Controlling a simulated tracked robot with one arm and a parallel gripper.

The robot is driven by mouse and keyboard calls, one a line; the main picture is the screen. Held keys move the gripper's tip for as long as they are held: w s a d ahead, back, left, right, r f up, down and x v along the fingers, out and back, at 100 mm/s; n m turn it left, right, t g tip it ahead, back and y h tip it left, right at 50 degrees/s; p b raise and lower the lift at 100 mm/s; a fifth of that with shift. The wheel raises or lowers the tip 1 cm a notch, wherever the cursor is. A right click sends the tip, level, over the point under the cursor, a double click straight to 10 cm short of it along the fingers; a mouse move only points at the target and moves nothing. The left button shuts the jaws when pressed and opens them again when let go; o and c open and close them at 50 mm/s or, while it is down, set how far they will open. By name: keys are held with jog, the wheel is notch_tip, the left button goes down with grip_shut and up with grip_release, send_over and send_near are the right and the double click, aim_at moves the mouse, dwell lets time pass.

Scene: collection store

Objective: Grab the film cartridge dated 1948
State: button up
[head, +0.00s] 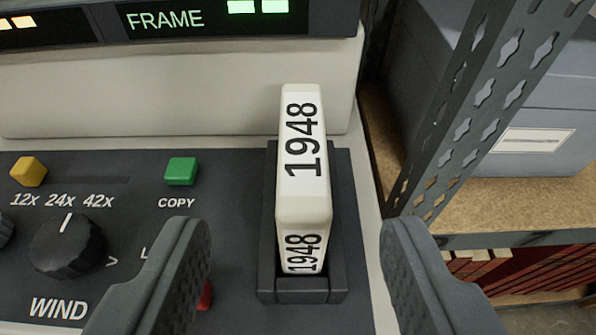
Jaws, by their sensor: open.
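The film cartridge (303,203) is cream-white, with "1948" printed on its top and on its front end. It stands upright in a dark holder (302,291) on the right side of a machine's control panel. My gripper (290,240) is open, with one dark finger to the left of the cartridge and one to the right. Both fingers are apart from it, with clear gaps on each side. The lower part of the cartridge is hidden inside the holder.
The panel (115,185) carries a yellow button (28,171), a green COPY button (181,171), a WIND knob (67,246) and a red button (205,296) partly behind the left finger. A perforated metal shelf post (480,95) and grey boxes (540,130) stand close on the right.

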aim_at(303, 149)
jog(key=b+x, duration=0.2)
jog(key=x, duration=0.8)
jog(key=shift+w+d+f, duration=0.15)
jog(key=shift+d+f, duration=0.05)
grip_shut()
